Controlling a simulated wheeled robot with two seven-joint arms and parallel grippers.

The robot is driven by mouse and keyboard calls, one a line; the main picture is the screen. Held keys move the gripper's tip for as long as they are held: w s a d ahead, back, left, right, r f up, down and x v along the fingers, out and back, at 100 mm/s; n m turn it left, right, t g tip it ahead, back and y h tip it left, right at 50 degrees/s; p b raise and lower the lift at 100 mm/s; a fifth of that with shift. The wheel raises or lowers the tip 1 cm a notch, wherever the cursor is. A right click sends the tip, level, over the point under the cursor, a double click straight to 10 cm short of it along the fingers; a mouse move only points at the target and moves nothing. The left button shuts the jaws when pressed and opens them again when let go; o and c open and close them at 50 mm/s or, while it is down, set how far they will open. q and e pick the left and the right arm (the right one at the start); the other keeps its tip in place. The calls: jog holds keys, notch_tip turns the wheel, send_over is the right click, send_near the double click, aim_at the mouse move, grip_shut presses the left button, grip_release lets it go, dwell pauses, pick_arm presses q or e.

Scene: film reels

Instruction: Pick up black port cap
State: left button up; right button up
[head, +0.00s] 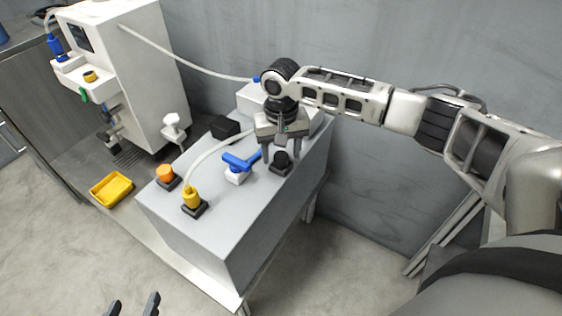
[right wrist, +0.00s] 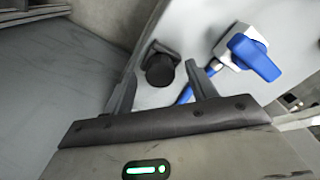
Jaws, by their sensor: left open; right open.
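The black port cap (head: 282,158) sits on a dark square base on top of the grey box, near its right side. In the right wrist view the cap (right wrist: 160,70) shows as a round black knob just beyond and between the fingertips. My right gripper (head: 279,160) is open and empty, pointing down above and beside the cap; its fingers also show in the right wrist view (right wrist: 160,80). Whether a finger touches the cap cannot be told. My left gripper (head: 132,305) is open and empty at the bottom edge of the head view, far from the cap.
A blue-handled valve (head: 240,160) stands just left of the cap. An orange cap (head: 165,173) and a yellow connector (head: 192,197) with a white hose sit further left on the grey box (head: 230,215). A black block (head: 225,127) lies behind. A yellow tray (head: 111,190) is left of the box.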

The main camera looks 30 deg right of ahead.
jog(key=shift+f, duration=0.1)
jog(key=shift+c, duration=0.4)
jog(key=c, duration=1)
